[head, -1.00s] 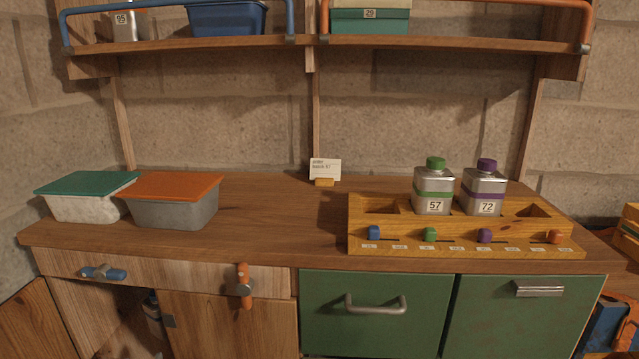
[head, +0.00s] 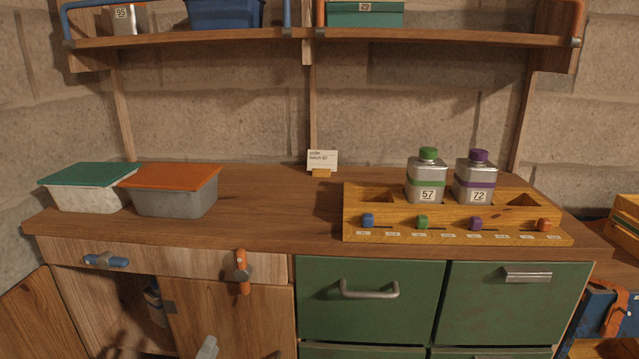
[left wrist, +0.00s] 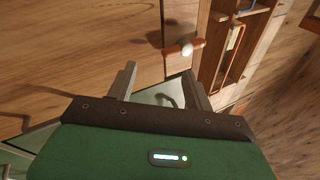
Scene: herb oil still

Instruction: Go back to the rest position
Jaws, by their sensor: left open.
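My left gripper (head: 208,348) just enters the bottom edge of the head view, in front of the wooden cabinet door (head: 230,322); most of it is cut off. In the left wrist view, the left gripper's two grey fingers (left wrist: 160,84) are apart with nothing held between them. An orange latch (left wrist: 183,48) and a metal handle (left wrist: 170,97) show beyond the fingers, apart from them as far as I can see. My right gripper is in neither view.
The bench top (head: 270,215) is clear in the middle. A wooden rack (head: 355,225) holds bottles 57 (head: 427,178) and 72 (head: 475,180). Lidded tubs (head: 175,192) stand left. A cabinet door (head: 30,315) hangs open at lower left. Green drawers (head: 370,315) are shut.

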